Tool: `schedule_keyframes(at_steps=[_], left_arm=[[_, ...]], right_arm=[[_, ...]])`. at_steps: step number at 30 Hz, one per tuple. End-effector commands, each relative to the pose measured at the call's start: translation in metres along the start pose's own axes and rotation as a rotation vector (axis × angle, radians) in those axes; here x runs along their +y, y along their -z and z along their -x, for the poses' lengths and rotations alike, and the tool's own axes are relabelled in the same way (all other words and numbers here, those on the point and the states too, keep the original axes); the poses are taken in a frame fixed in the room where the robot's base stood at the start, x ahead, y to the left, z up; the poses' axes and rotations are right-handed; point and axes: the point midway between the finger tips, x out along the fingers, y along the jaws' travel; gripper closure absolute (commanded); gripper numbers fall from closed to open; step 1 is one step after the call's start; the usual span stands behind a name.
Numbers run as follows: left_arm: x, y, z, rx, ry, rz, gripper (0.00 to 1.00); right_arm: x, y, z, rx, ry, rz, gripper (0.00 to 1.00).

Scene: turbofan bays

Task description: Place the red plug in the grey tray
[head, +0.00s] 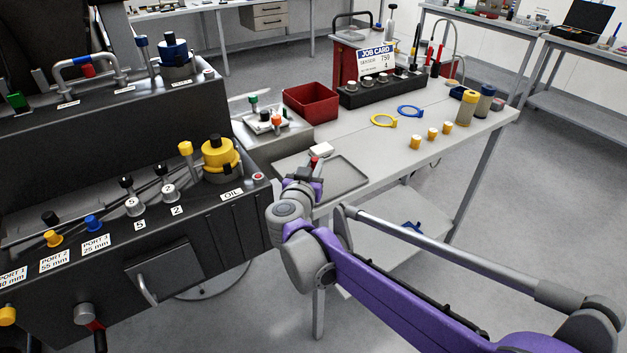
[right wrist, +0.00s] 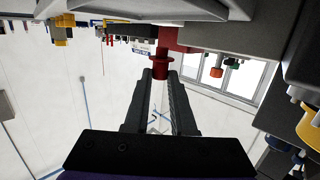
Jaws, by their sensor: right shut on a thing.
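The red plug (head: 314,161) is between the fingertips of my right gripper (head: 311,170), and it also shows in the right wrist view (right wrist: 161,66) at the tips of the two dark fingers. My right gripper is shut on it. The grey tray (head: 347,177) is a shallow, empty-looking tray at the near left end of the light table. The plug and gripper show at the tray's left part in the head view; the height above it is hard to tell. My arm hides the tray's near left corner. My left gripper is not in view.
A red bin (head: 310,101) and a black rack (head: 382,88) stand farther back. Yellow and blue rings and several small yellow pieces (head: 432,134) lie to the right. The dark engine-bay console (head: 200,235) stands close on the left.

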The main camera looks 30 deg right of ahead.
Motion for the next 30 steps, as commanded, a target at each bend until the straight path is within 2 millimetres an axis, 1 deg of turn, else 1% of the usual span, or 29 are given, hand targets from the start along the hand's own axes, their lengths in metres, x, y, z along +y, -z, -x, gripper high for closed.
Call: schedule_keyframes(at_steps=[1, 5, 9, 12, 19, 23, 24, 28, 30], left_arm=[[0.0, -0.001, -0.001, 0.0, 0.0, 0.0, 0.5], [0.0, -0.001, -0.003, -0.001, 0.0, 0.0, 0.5], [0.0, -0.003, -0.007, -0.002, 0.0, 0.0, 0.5], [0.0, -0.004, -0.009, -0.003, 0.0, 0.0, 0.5], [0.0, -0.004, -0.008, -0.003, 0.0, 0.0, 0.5], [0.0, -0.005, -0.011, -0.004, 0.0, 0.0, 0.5], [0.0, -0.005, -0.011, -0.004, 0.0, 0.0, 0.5], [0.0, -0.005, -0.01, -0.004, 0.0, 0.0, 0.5], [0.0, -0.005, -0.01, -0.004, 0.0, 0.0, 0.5]], right_arm=[[0.0, -0.005, -0.001, 0.0, 0.0, 0.0, 1.0], [0.0, -0.014, -0.002, 0.0, 0.0, 0.0, 1.0], [0.0, -0.034, -0.005, 0.0, 0.0, 0.0, 1.0], [0.0, -0.044, -0.007, 0.0, 0.0, 0.0, 1.0], [0.0, -0.044, -0.007, 0.0, 0.0, 0.0, 1.0], [0.0, -0.048, -0.007, 0.0, 0.0, 0.0, 1.0], [0.0, -0.048, -0.007, 0.0, 0.0, 0.0, 0.71], [0.0, -0.047, -0.007, 0.0, 0.0, 0.0, 0.48], [0.0, -0.047, -0.007, 0.0, 0.0, 0.0, 0.47]])
